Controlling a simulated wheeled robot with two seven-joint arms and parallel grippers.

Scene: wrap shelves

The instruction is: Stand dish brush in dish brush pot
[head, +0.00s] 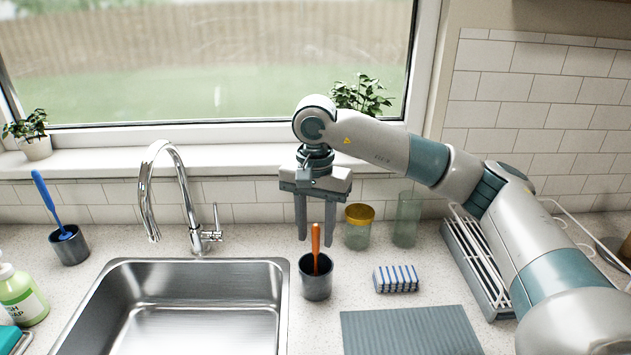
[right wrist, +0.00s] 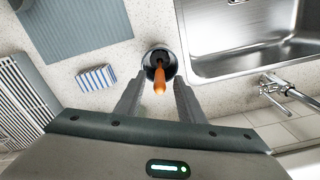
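A brush with an orange handle (head: 316,240) stands in a dark grey pot (head: 316,287) on the counter, just right of the sink. Its handle points up, and its head is hidden inside the pot. In the right wrist view the orange handle (right wrist: 159,80) rises from the round pot (right wrist: 152,57). My right gripper (head: 315,239) points down above the pot. Its two fingers are apart, one on each side of the handle's upper end, with gaps visible. My left gripper is not in view. A blue brush (head: 47,204) leans in another dark pot (head: 70,246) left of the sink.
A steel sink (head: 275,300) with a tall tap (head: 190,205) lies left of the pot. Behind and right stand a yellow-lidded jar (head: 358,232) and a glass (head: 406,220). A striped sponge (head: 396,279), grey mat (head: 410,330) and dish rack (head: 470,265) are to the right.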

